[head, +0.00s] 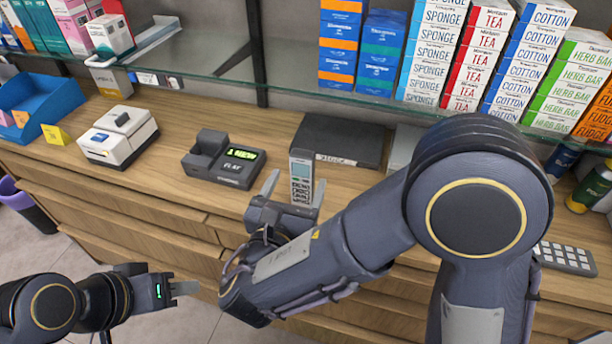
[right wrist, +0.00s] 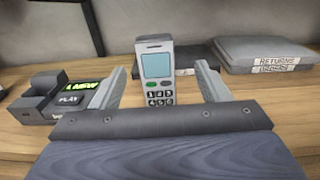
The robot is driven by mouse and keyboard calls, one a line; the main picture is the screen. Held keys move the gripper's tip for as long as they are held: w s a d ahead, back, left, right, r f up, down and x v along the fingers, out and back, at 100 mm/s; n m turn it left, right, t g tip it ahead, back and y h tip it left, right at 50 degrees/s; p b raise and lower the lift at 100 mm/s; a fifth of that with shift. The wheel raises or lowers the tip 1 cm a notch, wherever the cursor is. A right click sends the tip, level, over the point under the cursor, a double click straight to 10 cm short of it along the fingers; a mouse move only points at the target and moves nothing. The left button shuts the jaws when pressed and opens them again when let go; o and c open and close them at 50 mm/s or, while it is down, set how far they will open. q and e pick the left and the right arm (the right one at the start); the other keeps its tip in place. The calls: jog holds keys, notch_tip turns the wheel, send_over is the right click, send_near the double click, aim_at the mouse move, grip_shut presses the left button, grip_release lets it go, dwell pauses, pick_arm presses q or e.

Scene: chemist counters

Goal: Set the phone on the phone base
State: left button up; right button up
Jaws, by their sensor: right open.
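The phone (head: 301,168) is a grey handset with a bluish screen and dark keys. It looks upright over the wooden counter. In the right wrist view the phone (right wrist: 157,65) shows between the two fingers of my right gripper (right wrist: 159,84), with gaps on both sides; its lower end is hidden. My right gripper (head: 294,186) is open. The phone base (head: 223,160), a dark unit with a green lit display, sits left of the phone; it also shows in the right wrist view (right wrist: 62,98). My left gripper (head: 184,288) is low, in front of the counter, its opening unclear.
A white device (head: 118,140) and a blue tray (head: 40,102) stand further left on the counter. A flat dark box (head: 340,138) lies behind the phone. A glass shelf (head: 290,85) with boxes overhangs the back. Bare wood (head: 262,172) lies between base and phone.

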aim_at(302, 168)
jog(key=x, duration=0.2)
jog(key=shift+w, duration=0.4)
jog(key=shift+w+p, duration=0.3)
jog(key=shift+p, duration=0.05)
pick_arm(q)
jog(key=shift+w+d+r+p, duration=0.1)
jog(key=shift+w+r+p, duration=0.1)
jog(key=shift+r+p, duration=0.45)
pick_arm(e)
jog(key=shift+x, duration=2.3)
pick_arm(q)
jog(key=shift+r, duration=0.15)
pick_arm(e)
jog(key=shift+f, duration=0.1)
jog(key=c, duration=1.2)
